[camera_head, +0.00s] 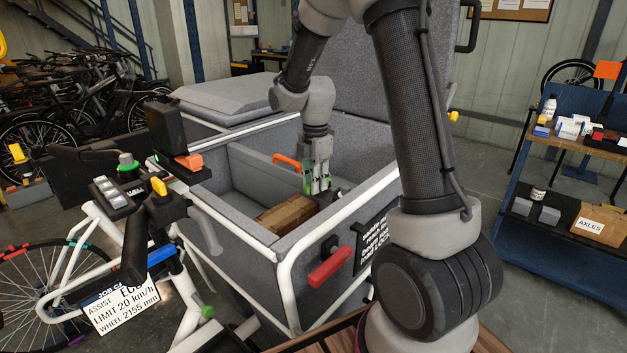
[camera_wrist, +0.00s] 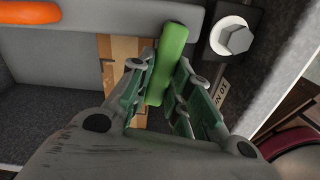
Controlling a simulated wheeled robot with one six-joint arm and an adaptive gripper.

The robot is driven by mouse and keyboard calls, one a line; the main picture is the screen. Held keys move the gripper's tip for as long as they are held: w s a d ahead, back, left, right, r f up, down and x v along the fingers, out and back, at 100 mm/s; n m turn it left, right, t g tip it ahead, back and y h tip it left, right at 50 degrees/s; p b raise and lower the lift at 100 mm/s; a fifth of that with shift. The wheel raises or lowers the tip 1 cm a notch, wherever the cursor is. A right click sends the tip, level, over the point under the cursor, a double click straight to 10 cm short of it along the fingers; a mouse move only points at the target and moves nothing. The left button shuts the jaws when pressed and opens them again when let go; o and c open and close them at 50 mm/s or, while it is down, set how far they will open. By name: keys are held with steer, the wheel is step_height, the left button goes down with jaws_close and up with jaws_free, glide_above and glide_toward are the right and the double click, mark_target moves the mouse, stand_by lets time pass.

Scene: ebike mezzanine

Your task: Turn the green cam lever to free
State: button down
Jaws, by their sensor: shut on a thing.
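The green cam lever (camera_wrist: 168,62) shows in the wrist view between the green-padded fingers of my gripper (camera_wrist: 165,95). The fingers are shut on it, and its free end sticks out beyond them toward the top. In the head view my gripper (camera_head: 317,184) reaches down into the grey cargo box; the lever is hard to tell from the green finger pads there. A large bolt head (camera_wrist: 236,40) on a metal plate is right of the lever, with a partly readable label (camera_wrist: 222,92) below it.
An orange handle (camera_head: 287,161) is just left of my gripper. A brown carton (camera_head: 287,214) lies in the box (camera_head: 246,176). The box's white tube frame (camera_head: 335,218) and a red handle (camera_head: 330,267) are in front. A bike handlebar is at left, a shelf at right.

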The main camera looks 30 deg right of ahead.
steer(key=shift+s+d+n, duration=0.15)
steer(key=shift+s+n, duration=0.15)
steer(key=shift+n, duration=0.7)
steer(key=c, duration=1.3)
jaws_free()
steer(key=shift+s, duration=0.1)
step_height(320, 180, up, 12)
steer(key=shift+r, duration=0.1)
